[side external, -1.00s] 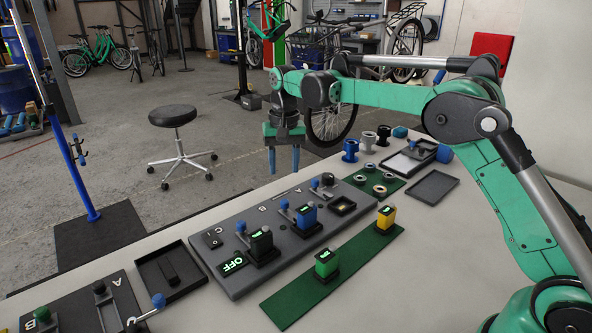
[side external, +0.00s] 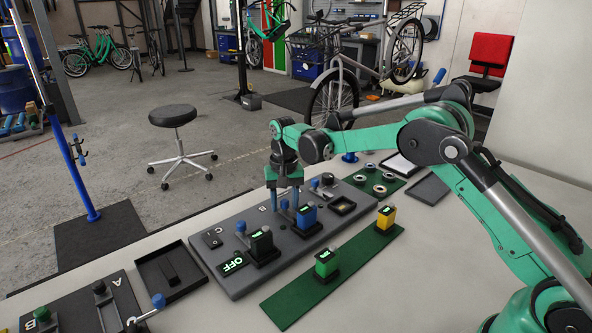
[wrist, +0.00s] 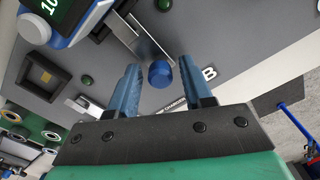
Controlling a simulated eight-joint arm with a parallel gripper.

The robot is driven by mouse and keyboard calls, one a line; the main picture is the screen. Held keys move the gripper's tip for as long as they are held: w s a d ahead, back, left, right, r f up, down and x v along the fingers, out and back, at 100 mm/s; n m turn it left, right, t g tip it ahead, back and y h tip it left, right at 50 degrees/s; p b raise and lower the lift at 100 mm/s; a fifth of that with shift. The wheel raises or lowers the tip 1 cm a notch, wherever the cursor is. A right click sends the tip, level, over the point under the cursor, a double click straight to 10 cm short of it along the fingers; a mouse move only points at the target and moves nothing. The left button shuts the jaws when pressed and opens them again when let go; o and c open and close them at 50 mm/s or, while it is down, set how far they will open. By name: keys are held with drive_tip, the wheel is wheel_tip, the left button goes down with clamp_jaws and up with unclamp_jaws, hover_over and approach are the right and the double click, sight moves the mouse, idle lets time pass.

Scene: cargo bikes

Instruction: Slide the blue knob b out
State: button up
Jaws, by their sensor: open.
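The blue knob b (wrist: 160,74) shows in the wrist view beside the white letter B on the grey board, at the end of a metal bar. It also shows in the side view (side external: 284,204), small, beside the blue battery (side external: 306,217). My gripper (side external: 282,198) points down over the board, its two blue fingers apart. In the wrist view my gripper (wrist: 158,66) has one finger on each side of the knob, with gaps visible on both sides. I cannot tell the exact height of the fingertips against the knob.
The grey board (side external: 226,276) also holds a black battery (side external: 262,247) with another blue knob (side external: 240,226), an empty square socket (side external: 342,205) and a dark knob (side external: 328,179). A green mat (side external: 290,301) with a green and a yellow battery (side external: 386,216) lies in front.

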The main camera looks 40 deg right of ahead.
sight(280, 209)
clamp_jaws()
drive_tip(key=shift+w, duration=0.95)
drive_tip(key=shift+o, duration=0.2)
unclamp_jaws()
wheel_tip(280, 209, up, 8)
drive_tip(key=shift+f, duration=0.25)
